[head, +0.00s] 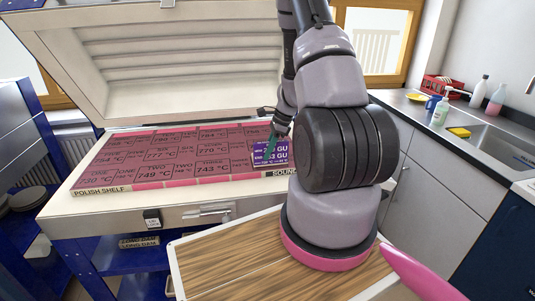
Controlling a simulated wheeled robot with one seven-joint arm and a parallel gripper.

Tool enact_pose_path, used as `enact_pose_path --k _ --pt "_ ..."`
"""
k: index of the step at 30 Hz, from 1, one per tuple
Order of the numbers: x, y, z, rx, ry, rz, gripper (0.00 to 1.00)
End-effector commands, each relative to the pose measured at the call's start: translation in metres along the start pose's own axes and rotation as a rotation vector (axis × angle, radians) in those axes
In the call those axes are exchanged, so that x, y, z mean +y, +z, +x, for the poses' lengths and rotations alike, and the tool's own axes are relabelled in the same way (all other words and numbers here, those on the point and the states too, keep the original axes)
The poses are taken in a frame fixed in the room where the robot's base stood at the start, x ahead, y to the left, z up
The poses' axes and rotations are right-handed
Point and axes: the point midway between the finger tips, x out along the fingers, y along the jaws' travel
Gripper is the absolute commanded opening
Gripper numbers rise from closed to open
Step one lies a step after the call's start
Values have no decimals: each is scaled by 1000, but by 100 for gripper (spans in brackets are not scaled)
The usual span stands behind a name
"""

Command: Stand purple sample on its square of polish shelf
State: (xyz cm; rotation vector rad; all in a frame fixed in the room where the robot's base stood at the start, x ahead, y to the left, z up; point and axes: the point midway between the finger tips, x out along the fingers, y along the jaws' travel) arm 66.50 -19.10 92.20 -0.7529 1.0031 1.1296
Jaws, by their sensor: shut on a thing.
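My gripper (276,127) is over the right front part of the polish shelf (97,190), partly hidden by my arm. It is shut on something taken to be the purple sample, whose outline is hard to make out. A bright purple panel (283,158) with white lettering ending in "GU" shows just below the gripper. I cannot tell whether it is the sample or a marked square. A narrow teal piece (269,149) slants down across it. The shelf is a pink-red grid of squares printed with temperatures. Contact with the shelf cannot be told.
The shelf lies in an open kiln with its pale lid (165,60) raised behind. A wooden-topped surface (225,265) is in front. A sink counter (415,110) with bottles (439,112) and a red rack (440,87) is at right. Blue shelving stands at left.

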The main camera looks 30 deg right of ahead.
Motion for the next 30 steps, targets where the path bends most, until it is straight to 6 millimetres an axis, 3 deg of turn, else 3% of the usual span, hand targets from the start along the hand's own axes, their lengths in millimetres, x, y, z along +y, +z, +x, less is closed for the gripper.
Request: enact_pose_path --k 12,13,15,25,30 --pt "0 -4 9 0 -1 -1 0" --pt "0 -4 9 1 -1 -1 31" --pt "0 -4 9 1 -1 -1 50" --pt "0 -3 7 1 -1 -2 50" --pt "-1 -2 -13 1 -4 -5 50"
